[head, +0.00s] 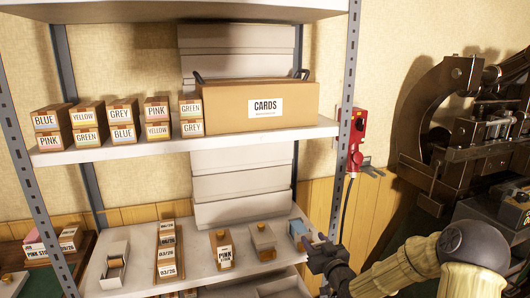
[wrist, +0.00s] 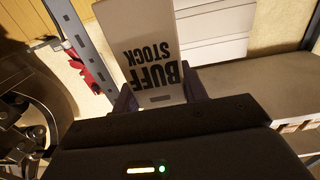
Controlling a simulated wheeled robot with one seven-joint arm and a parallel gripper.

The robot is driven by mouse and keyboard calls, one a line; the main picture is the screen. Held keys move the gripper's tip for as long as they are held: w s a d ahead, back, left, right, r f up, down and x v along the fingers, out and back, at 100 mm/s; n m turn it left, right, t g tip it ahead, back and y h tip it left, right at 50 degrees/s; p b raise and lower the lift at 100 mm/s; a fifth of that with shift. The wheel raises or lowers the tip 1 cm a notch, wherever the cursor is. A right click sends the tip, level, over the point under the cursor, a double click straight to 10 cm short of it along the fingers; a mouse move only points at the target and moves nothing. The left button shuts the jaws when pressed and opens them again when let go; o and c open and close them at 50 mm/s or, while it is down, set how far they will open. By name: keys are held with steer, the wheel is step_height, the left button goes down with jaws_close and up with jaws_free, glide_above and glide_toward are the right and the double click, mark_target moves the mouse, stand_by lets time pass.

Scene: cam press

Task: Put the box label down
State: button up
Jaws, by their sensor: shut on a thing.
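The box label (wrist: 158,82) is a pale, flat-faced piece printed BUFF STOCK, upside down in the wrist view. My gripper (wrist: 157,100) is shut on its near end, with a dark finger on each side. In the head view my gripper (head: 314,245) is at the right end of the lower shelf. A pale bluish piece (head: 298,229) shows at its fingertips; I cannot tell whether it is the label. Whether the label touches the shelf is hidden.
The upper shelf carries a CARDS box (head: 262,105) and small colour-named boxes. A dark press (head: 455,130) stands right.

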steer(key=s+f+m+h+p, duration=0.1)
steer(key=s+f+h+p, duration=0.1)
steer(key=s+f, duration=0.4)
steer(key=s+f+m+h+p, duration=0.2)
steer(key=s+f, duration=0.5)
steer(key=f, duration=0.5)
steer(key=shift+d+f+t+h+p, duration=0.2)
steer(key=shift+t+h+p, duration=0.2)
steer(key=shift+h+p, duration=0.25)
steer(key=s+f, duration=0.4)
steer(key=f, duration=0.1)
steer(key=shift+s+f, duration=0.15)
steer(key=shift+f, duration=0.1)
